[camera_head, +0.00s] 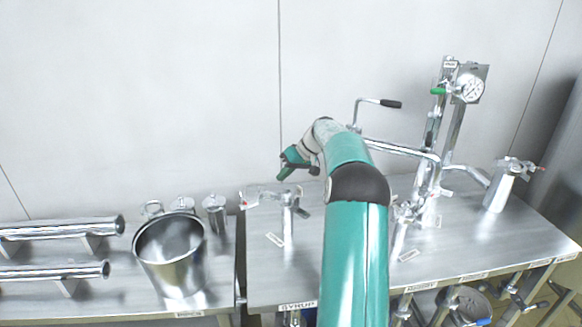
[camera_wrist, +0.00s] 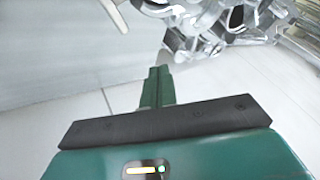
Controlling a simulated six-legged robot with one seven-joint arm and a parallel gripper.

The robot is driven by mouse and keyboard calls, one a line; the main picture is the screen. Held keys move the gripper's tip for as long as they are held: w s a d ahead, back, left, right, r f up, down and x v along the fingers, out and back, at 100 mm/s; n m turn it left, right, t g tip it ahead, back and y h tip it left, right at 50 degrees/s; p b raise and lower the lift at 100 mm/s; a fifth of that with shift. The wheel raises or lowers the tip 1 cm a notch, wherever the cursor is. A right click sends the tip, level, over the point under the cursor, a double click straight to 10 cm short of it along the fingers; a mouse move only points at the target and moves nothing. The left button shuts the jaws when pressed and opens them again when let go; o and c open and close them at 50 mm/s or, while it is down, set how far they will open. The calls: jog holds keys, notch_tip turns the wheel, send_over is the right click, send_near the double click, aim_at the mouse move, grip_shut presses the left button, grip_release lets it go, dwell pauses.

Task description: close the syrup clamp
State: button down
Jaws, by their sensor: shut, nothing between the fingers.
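The syrup post (camera_head: 288,228) is a shiny metal upright on the table behind the SYRUP label (camera_head: 297,306). The syrup clamp (camera_head: 283,194) sits at its top, with small metal arms reaching left and a dark grip at the right. I cannot tell whether the clamp is open. My gripper (camera_head: 283,171) is green and appears just above and behind the clamp in the head view. Its fingers (camera_wrist: 158,88) are together and empty in the wrist view. Metal clamp parts (camera_wrist: 205,25) show beyond the fingertips at the top; contact is not clear.
The metal table (camera_head: 465,235) carries a tall pipe stand (camera_head: 430,160) with a gauge (camera_head: 473,88) to the right of my arm. A steel pot (camera_head: 168,250) and several small canisters (camera_head: 215,212) stand at the left. Long pipes (camera_head: 60,228) lie further left. The wall is behind.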

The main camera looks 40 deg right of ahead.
aim_at(258, 200)
jog(key=a, duration=0.1)
jog(key=w+a+f, duration=0.1)
jog(key=a, duration=0.1)
jog(key=w+a+f, duration=0.1)
jog(key=a, duration=0.1)
jog(key=shift+w+f, duration=0.15)
